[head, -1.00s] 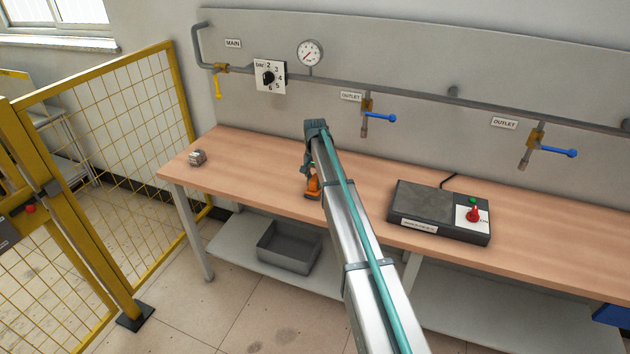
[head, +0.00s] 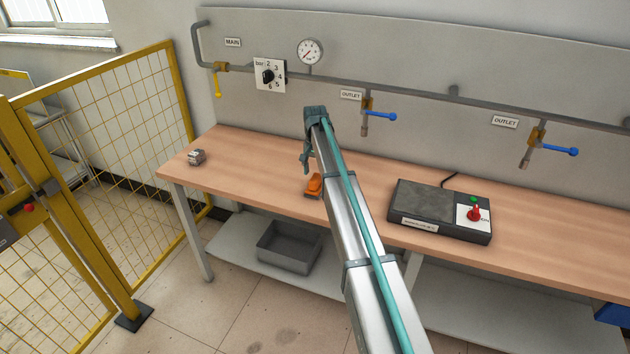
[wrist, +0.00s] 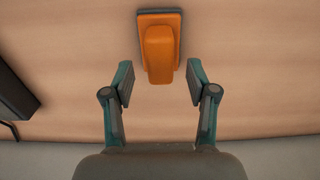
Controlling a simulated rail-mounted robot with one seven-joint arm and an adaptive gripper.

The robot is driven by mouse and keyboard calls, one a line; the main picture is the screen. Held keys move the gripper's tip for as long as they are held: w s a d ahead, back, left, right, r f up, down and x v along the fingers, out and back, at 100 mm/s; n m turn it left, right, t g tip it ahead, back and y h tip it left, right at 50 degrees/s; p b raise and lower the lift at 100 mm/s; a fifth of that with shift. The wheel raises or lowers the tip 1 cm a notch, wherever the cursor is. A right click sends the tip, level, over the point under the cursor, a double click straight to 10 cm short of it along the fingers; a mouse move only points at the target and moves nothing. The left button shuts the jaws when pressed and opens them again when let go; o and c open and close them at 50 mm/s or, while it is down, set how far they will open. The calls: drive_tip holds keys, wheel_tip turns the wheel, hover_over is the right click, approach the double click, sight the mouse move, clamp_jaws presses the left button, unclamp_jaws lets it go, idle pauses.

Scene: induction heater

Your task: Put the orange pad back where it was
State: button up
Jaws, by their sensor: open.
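The orange pad (head: 314,184) lies on the wooden workbench (head: 262,180), near its front edge. It has an orange grip on a darker base. In the wrist view the orange pad (wrist: 158,47) lies ahead of the fingertips, centred between them. My gripper (head: 306,165) is above the pad and apart from it. In the wrist view my gripper (wrist: 159,82) is open and empty, with a finger to each side of the pad's near end. In the head view my arm passes close beside the pad on its right.
A dark heater box (head: 425,212) with a red knob sits on the bench to the right. A small metal block (head: 197,157) lies at the left end. Pipes and blue-handled valves (head: 378,116) run along the back panel. A grey bin (head: 290,247) stands on the shelf below.

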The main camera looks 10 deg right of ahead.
sight(315, 178)
wheel_tip(315, 178, up, 8)
drive_tip(key=b, duration=0.1)
drive_tip(key=shift+a+b, duration=0.1)
drive_tip(key=shift+b, duration=0.2)
